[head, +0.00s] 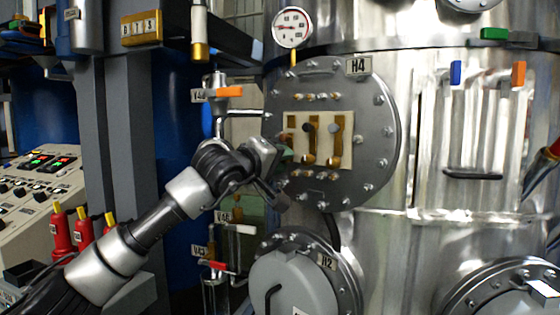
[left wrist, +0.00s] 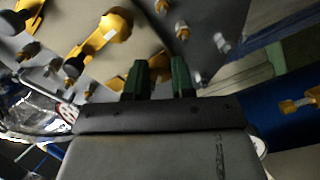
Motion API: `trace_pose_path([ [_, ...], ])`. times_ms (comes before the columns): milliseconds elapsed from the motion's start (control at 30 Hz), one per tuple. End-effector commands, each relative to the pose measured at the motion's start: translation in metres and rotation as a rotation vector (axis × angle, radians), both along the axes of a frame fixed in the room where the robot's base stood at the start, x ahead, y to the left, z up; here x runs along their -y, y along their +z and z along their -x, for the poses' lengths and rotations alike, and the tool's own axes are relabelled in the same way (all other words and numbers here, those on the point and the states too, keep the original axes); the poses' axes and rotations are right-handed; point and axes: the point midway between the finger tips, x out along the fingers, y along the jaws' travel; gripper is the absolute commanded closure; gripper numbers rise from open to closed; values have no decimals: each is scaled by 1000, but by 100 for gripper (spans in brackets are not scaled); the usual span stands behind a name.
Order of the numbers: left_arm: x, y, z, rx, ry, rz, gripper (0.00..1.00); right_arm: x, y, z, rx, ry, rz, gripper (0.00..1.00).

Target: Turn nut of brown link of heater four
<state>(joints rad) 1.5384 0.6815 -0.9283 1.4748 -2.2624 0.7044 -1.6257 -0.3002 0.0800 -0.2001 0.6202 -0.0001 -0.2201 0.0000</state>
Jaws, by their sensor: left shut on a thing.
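The round grey heater plate (head: 375,120) marked H4 is on the steel vessel in the head view. Its beige panel (head: 322,122) bears upright yellow-brown links, with the middle link (head: 310,140) and right link (head: 337,140) in plain view. My left gripper (head: 285,150) is at the panel's left edge, covering the lower part of the leftmost link. In the left wrist view its two green fingers (left wrist: 160,78) stand close around a small, dark brownish part. They are shut on it; it looks like a nut, but it is mostly hidden. My right gripper is out of view.
A gauge (head: 291,27) sits above the plate. Valves with an orange handle (head: 228,92) and a red handle (head: 217,265) stand left of the vessel. Heater H2's round cover (head: 292,283) is below. A control console (head: 40,190) is at the far left.

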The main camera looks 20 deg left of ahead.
Motion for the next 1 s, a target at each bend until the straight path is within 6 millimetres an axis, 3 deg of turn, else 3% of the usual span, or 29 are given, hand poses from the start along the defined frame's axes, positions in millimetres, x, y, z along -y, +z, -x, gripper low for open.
trace_pose_path([
  [500, 0, -3, -1, 167, -1, -430, 99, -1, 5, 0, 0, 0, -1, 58],
  [1000, 0, -4, -1, 248, -2, -633, 99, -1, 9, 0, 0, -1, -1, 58],
])
